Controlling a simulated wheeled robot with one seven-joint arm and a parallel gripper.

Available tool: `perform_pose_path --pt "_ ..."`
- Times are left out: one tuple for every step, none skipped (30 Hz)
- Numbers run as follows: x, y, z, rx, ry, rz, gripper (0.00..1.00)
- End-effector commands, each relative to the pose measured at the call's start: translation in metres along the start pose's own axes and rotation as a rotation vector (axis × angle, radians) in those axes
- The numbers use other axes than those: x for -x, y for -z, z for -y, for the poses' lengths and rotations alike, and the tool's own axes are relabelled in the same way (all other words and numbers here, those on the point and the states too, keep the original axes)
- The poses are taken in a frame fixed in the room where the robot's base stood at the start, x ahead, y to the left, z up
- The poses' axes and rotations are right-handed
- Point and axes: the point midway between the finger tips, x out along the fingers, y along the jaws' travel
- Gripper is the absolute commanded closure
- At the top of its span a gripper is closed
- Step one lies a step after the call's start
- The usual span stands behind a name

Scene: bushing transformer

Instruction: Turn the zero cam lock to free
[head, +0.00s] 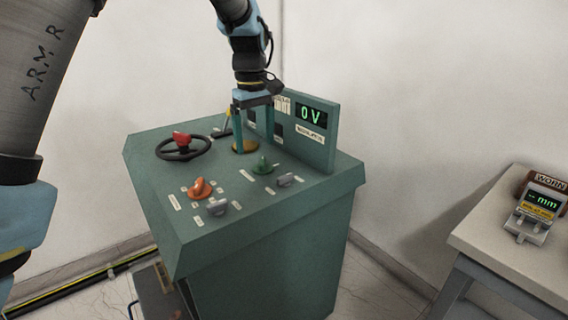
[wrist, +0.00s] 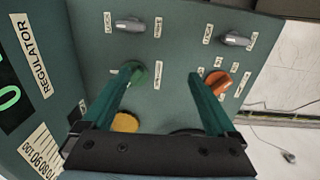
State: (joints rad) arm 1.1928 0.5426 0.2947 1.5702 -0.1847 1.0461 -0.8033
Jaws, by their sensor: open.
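Two grey knobs sit on the sloping green console top, and I cannot tell which is the zero cam lock because the labels are too small to read. One grey knob (head: 285,180) is beside the green knob (head: 263,163); it shows at the top left in the wrist view (wrist: 130,25). The other grey knob (head: 217,208) is beside the orange knob (head: 199,187); it is at the top right in the wrist view (wrist: 236,39). My gripper (head: 252,143) is open and empty, pointing down above the console near the yellow disc (head: 245,147). Neither grey knob is between the fingers.
A black handwheel (head: 182,150) with a red part stands at the left of the console. An upright panel (head: 318,145) showing 0 V rises along the back edge, close to my gripper. A table (head: 500,245) with a small gauge stands at the right.

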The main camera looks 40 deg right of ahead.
Motion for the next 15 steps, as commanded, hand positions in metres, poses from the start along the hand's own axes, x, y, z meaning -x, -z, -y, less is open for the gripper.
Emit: perform_pose_path --pt "0.006 -0.013 -0.019 -0.010 0.004 -0.002 0.07" --pt "0.008 -0.019 -0.028 -0.012 0.007 -0.001 0.07" --pt "0.010 -0.027 -0.037 -0.013 0.009 -0.002 0.07" --pt "0.011 -0.031 -0.042 -0.013 0.010 -0.002 0.07" --pt "0.012 -0.035 -0.047 -0.015 0.012 -0.002 0.07" --pt "0.012 -0.038 -0.050 -0.014 0.014 -0.001 0.07" --pt "0.011 -0.040 -0.052 -0.013 0.015 -0.001 0.07" --pt "0.010 -0.041 -0.053 -0.013 0.016 -0.001 0.07" --pt "0.007 -0.042 -0.054 -0.013 0.016 0.000 0.07" --pt "0.004 -0.043 -0.055 -0.013 0.016 0.000 0.07" --pt "0.001 -0.043 -0.054 -0.012 0.016 0.000 0.07" --pt "-0.005 -0.043 -0.054 -0.012 0.017 0.001 0.07" --pt "-0.010 -0.042 -0.054 -0.012 0.017 0.001 0.07" --pt "-0.015 -0.043 -0.053 -0.013 0.019 0.001 0.07" --pt "-0.022 -0.042 -0.053 -0.013 0.018 0.001 0.07"
